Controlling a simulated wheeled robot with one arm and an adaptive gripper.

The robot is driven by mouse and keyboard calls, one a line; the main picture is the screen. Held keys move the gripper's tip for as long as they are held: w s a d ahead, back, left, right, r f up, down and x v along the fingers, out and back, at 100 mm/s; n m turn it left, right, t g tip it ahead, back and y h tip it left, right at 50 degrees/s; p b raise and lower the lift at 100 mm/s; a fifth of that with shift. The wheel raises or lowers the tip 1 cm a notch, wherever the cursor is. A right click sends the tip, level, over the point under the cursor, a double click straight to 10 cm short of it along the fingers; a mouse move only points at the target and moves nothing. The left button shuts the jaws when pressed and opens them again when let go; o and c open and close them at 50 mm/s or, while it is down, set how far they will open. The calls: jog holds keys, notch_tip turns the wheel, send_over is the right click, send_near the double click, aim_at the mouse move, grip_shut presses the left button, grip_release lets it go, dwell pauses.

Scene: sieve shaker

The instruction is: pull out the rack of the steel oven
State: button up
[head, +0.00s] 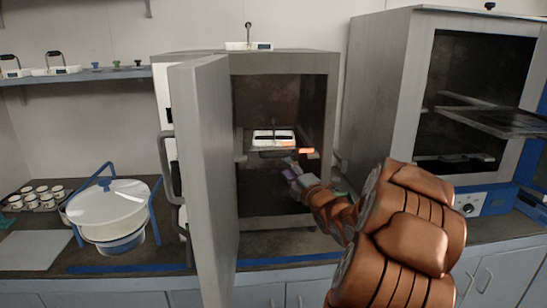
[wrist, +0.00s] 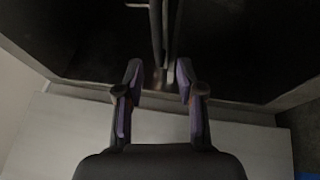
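The steel oven (head: 325,120) stands on the counter with its grey door (head: 205,160) swung wide open on the left. Inside, a rack (head: 240,157) sits at mid height, with a white tray-like object (head: 273,137) on it. My gripper (head: 290,166) is at the oven opening, just below the rack's front. In the wrist view my gripper (wrist: 157,78) is open, its two purple-and-black fingers apart. A thin metal bar or handle (wrist: 160,30) shows ahead of the gap between them; whether it belongs to the rack I cannot tell. The fingers do not grip it.
A second oven (head: 385,90) with a rack sticking out (head: 500,120) stands at the right. A white lidded pan (head: 108,208) in a blue frame and several small cups (head: 40,195) are at the left. The open door bounds the left side of the opening. A small device (head: 248,45) sits on top.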

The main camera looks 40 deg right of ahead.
aim_at(277, 156)
jog(key=shift+p+x, duration=1.25)
jog(key=shift+x, duration=2.6)
jog(key=shift+s+d+r, duration=0.1)
jog(key=shift+d+r, duration=0.05)
jog(key=shift+c, duration=0.3)
grip_shut()
